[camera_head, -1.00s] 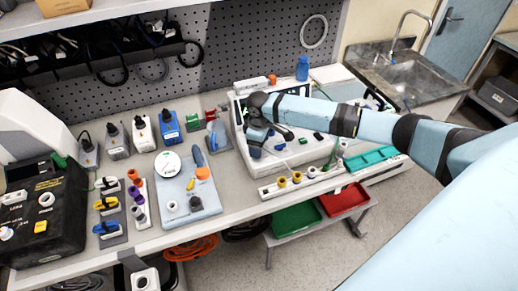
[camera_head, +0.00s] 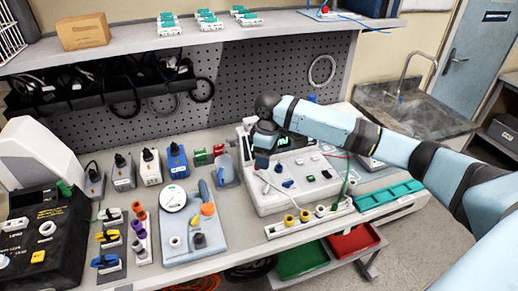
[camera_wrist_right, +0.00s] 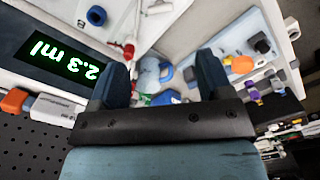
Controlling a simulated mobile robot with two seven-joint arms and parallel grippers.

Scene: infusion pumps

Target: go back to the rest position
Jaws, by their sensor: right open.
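My right arm reaches in from the right over the bench in the head view. My right gripper (camera_head: 262,160) hangs in front of the white pump unit (camera_head: 275,203), above its top. In the right wrist view, my right gripper (camera_wrist_right: 163,78) has its two dark fingers apart with nothing held between them. A green-lit display (camera_wrist_right: 80,55) reading 2.3 ml shows left of the fingers there. My left gripper is not in view.
Several connectors and a black box (camera_head: 40,240) stand farther left. Green (camera_head: 302,260) and red (camera_head: 352,241) trays sit below the bench. A shelf (camera_head: 130,48) runs above.

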